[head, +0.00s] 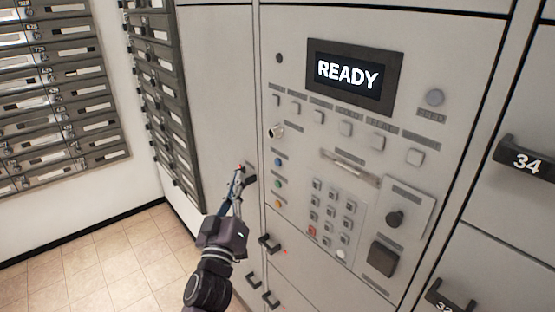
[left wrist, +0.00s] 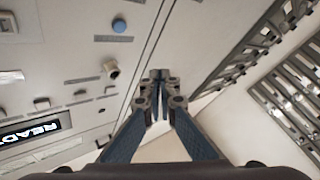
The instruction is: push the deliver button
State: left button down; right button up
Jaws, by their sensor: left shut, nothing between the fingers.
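The grey control panel (head: 300,60) fills the middle of the head view, and its display (head: 348,75) reads READY. A row of square white buttons (head: 345,129) runs below it. Round blue, green and orange buttons (head: 277,182) line the left edge. The labels are too small to read, so I cannot tell which is the deliver button. My right gripper is out of view.
A keypad (head: 330,210), a slot (head: 349,167) and a dark knob (head: 394,218) are lower on the panel. A silver cylinder (head: 276,131) juts out above the round buttons. Dark mailbox racks (head: 65,85) stand at the left. The tiled floor (head: 100,260) is clear.

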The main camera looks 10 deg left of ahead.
pick_arm(q)
jog(key=b, duration=0.3)
send_near(273, 154)
jog(key=w+a+r, duration=0.1)
jog(key=w+a, duration=0.1)
jog(key=shift+w+d+r+b, duration=0.1)
jog(key=shift+w+d+b, duration=0.1)
jog(key=shift+w, duration=0.25)
jog(key=shift+w+d+r+b, duration=0.1)
jog(key=shift+w+d+b, duration=0.1)
jog(key=shift+w, duration=0.2)
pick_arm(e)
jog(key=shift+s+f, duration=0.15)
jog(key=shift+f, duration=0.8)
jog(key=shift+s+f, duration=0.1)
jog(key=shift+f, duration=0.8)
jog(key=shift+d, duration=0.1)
pick_arm(q)
jog(key=shift+w, duration=0.1)
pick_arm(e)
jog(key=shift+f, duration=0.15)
pick_arm(q)
jog(key=shift+w+d, duration=0.2)
jog(key=shift+d, duration=0.05)
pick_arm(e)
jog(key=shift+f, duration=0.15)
